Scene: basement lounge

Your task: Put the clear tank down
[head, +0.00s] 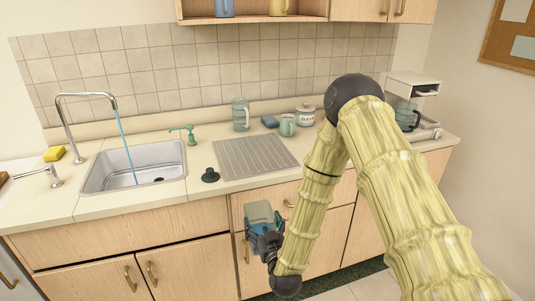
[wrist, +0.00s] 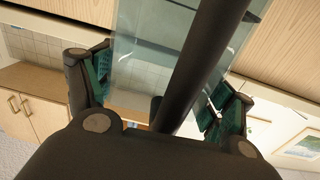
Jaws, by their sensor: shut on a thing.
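The clear tank (head: 258,213) is a see-through, greenish container in front of the lower cabinets, below the counter's front edge in the head view. My gripper (head: 265,233) is shut on it and holds it in the air, apart from the counter. In the wrist view the clear tank (wrist: 150,35) rises between the two teal-padded fingers of my gripper (wrist: 160,90), with a dark bar running across it. Part of the tank is hidden behind the bar and the gripper body.
A ribbed drying mat (head: 255,157) lies bare on the counter (head: 315,150). Behind it stand a clear jug (head: 240,114), a green mug (head: 288,126) and a lidded jar (head: 306,114). Water runs into the sink (head: 110,177).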

